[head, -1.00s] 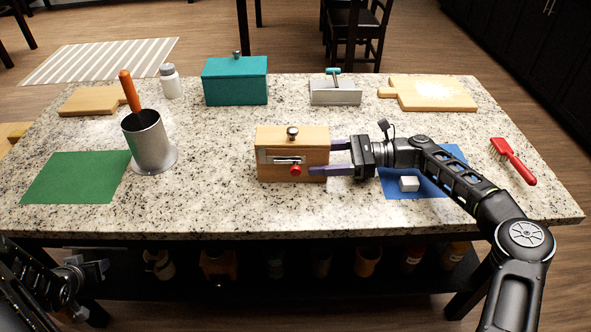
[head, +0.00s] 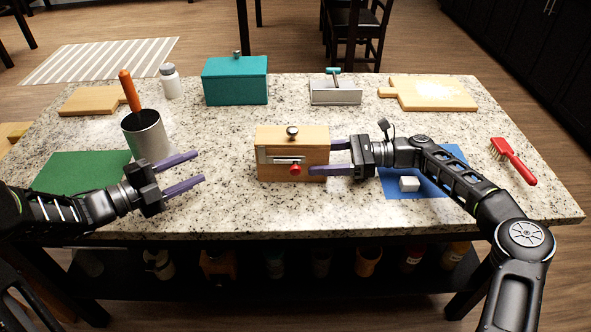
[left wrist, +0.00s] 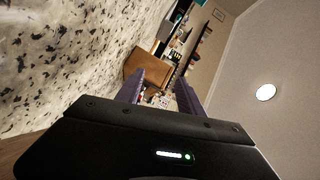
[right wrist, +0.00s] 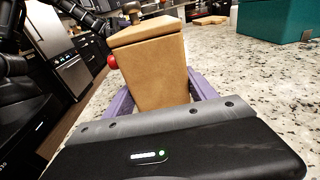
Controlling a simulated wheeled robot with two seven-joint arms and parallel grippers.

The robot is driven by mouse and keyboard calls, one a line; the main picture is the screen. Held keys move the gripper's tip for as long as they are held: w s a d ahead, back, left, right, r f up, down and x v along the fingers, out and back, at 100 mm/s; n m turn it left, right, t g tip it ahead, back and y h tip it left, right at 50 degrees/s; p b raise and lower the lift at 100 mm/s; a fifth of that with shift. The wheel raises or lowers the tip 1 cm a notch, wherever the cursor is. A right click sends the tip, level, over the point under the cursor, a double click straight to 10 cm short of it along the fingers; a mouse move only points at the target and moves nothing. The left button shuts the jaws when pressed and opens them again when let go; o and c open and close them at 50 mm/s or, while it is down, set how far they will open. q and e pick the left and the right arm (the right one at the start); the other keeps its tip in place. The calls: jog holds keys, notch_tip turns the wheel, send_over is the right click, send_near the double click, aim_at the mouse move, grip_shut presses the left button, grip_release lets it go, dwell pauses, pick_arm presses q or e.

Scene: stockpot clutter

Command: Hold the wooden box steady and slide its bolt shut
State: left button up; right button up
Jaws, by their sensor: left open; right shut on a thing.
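The wooden box (head: 268,148) stands upright on the counter with a dark knob on its lid. A metal bolt (head: 288,160) with a red knob (head: 295,169) is on its front face, the knob toward the right. My right gripper (head: 332,158) is shut on the box's right end, one finger at the back and one at the front. The right wrist view shows the box (right wrist: 150,72) between the purple fingers. My left gripper (head: 198,168) is open and empty, left of the box and apart from it. The left wrist view shows the box (left wrist: 148,62) ahead, beyond the fingers.
A metal pot (head: 147,136) with an orange-handled tool stands behind my left gripper, near a green mat (head: 75,172). A blue mat with a white block (head: 409,184) lies under my right arm. A teal box (head: 235,82) and a grey box (head: 335,92) stand behind.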

aim_at(296, 175)
pick_arm(q)
jog(key=s+d+m+g+h, duration=0.1)
jog(key=d+m, duration=0.1)
jog(key=d, duration=0.2)
jog(key=s+d+m+g+h, duration=0.1)
jog(key=s+d+m, duration=0.1)
jog(key=d, duration=0.2)
jog(key=s+d+f+m+g+h, duration=0.1)
jog(key=d+m+g, duration=0.1)
jog(key=d+m, duration=0.1)
jog(key=shift+s+d+h, duration=0.15)
jog(key=shift+d+h, duration=0.25)
jog(key=shift+d, duration=0.3)
jog(key=shift+d, duration=0.1)
jog(key=x, duration=1.1)
jog(key=shift+d, duration=0.4)
jog(key=shift+c, duration=0.4)
grip_shut()
